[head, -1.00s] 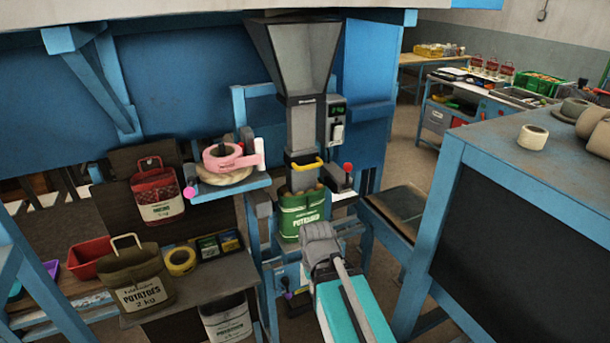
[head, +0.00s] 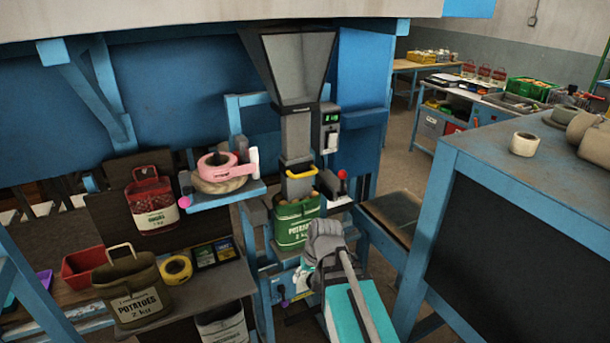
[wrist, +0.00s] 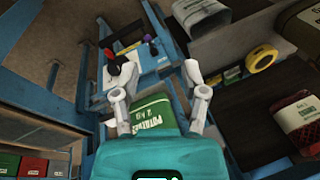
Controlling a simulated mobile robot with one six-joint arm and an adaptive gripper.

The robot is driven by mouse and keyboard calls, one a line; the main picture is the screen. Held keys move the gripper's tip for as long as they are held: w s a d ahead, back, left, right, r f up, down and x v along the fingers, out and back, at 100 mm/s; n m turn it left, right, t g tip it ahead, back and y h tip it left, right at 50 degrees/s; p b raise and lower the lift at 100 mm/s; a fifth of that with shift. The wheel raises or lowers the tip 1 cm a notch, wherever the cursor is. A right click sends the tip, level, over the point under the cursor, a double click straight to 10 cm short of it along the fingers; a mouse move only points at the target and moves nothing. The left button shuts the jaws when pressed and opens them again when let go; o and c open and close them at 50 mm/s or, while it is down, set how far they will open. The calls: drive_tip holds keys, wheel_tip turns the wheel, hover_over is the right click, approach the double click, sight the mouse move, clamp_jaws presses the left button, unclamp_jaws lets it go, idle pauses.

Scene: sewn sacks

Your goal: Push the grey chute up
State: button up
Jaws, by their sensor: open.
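The grey chute (head: 297,130) hangs below a wide hopper in the head view. Its lower grey sleeve has a yellow handle (head: 301,173) across the front. The sleeve's lower end is at the mouth of a green potato sack (head: 297,228), which hides its tip. The sack also shows in the wrist view (wrist: 152,113), between and beyond my fingers. My gripper (wrist: 158,72) is open and empty, with its two grey fingers spread. In the head view my grey wrist and teal arm are in front of and below the sack, apart from the handle. The head view hides the fingertips.
A shelf with pink tape (head: 217,166) is left of the chute. A red-knobbed lever (head: 342,174) is close on its right. A brown potato sack (head: 135,290) and yellow tape (head: 176,268) stand lower left. A blue bench (head: 500,160) stands at the right.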

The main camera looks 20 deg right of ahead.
drive_tip(key=w+d+r+m+t+y+p, duration=0.1)
drive_tip(key=w+d+r+m+t+y, duration=0.1)
drive_tip(key=w+r, duration=0.3)
drive_tip(key=w+d+r+m+t+y+p, duration=0.1)
drive_tip(key=w+d+r+m+t+y, duration=0.15)
drive_tip(key=w, duration=0.35)
drive_tip(key=m+t+y, duration=0.2)
drive_tip(key=m+t, duration=0.4)
drive_tip(key=t, duration=0.1)
approach(307, 175)
drive_tip(key=f+v, duration=0.1)
drive_tip(key=v, duration=0.2)
drive_tip(key=shift+a+r+h+p, duration=0.1)
drive_tip(key=shift+r+h+p, duration=0.15)
drive_tip(key=shift+r+p, duration=0.25)
drive_tip(key=shift+r, duration=0.1)
drive_tip(key=b+x, duration=0.3)
drive_tip(key=x, duration=1)
drive_tip(key=shift+w+a, duration=0.2)
drive_tip(key=shift+w, duration=0.1)
clamp_jaws()
